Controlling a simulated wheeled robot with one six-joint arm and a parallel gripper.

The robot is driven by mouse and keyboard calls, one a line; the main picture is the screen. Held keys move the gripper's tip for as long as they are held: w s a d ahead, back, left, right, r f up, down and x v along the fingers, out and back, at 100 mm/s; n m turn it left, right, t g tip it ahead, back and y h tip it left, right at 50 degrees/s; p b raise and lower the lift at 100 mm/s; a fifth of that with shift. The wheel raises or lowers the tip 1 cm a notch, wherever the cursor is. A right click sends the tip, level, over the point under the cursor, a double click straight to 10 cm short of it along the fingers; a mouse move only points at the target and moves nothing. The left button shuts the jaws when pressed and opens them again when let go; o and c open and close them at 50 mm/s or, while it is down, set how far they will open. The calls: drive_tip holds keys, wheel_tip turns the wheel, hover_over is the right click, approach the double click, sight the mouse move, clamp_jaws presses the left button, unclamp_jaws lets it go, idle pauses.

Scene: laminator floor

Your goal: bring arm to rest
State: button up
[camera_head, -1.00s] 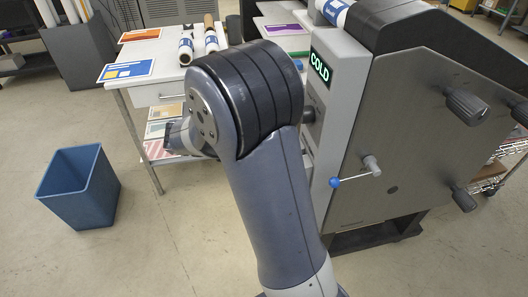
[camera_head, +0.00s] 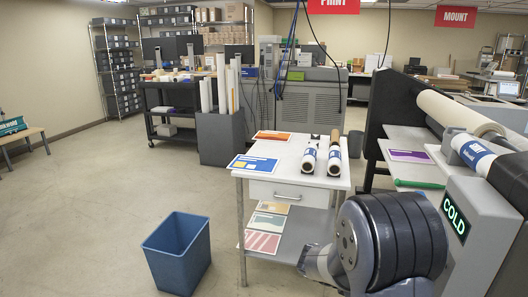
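My arm shows at the lower right in the head view, its dark ribbed joint in front of the white table's right side and beside the laminator. My gripper is not in view; only the joint and the grey link at its left show. The laminator (camera_head: 487,225) stands at the right with a lit green "COLD" display (camera_head: 455,219). The white table (camera_head: 290,172) stands just left of my arm. It bears two rolls with blue and white labels (camera_head: 309,160), an orange print (camera_head: 272,136) and a blue print (camera_head: 252,163).
A blue bin (camera_head: 178,252) stands on the floor left of the table. A dark box of upright rolls (camera_head: 221,138) stands behind, near a black cart (camera_head: 165,98). A wooden bench (camera_head: 22,135) is at far left. The floor at left is clear.

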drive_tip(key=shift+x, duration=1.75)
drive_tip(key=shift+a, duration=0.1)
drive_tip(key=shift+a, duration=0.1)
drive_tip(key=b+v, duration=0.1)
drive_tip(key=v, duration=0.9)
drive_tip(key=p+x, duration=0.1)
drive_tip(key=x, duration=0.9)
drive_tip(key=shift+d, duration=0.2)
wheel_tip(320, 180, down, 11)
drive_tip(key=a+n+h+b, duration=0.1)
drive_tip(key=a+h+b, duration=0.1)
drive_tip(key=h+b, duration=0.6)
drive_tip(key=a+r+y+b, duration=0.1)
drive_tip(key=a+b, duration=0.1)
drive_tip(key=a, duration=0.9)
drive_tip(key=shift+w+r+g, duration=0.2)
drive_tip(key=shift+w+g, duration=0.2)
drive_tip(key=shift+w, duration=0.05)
